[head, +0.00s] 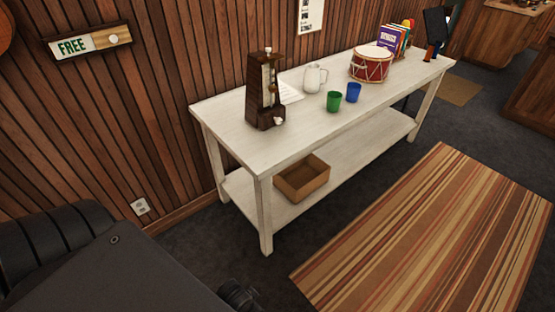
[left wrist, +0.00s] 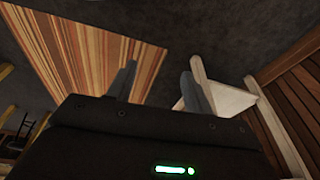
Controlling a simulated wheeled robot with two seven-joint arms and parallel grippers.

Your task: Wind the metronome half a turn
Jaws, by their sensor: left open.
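The metronome (head: 262,95) is a dark brown wooden pyramid-like case. It stands upright near the left end of the white table (head: 220,117) in the head view. A small pale knob (head: 279,121) shows low on its side. My left gripper (left wrist: 158,85) shows in the left wrist view with its two grey fingers apart and nothing between them. The striped rug and grey floor lie beyond the fingers, and the table shows to their right. The left gripper is away from the metronome. Neither gripper is seen in the head view.
A cardboard box (head: 302,178) sits on the lower shelf. The striped rug (head: 430,235) lies on open floor.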

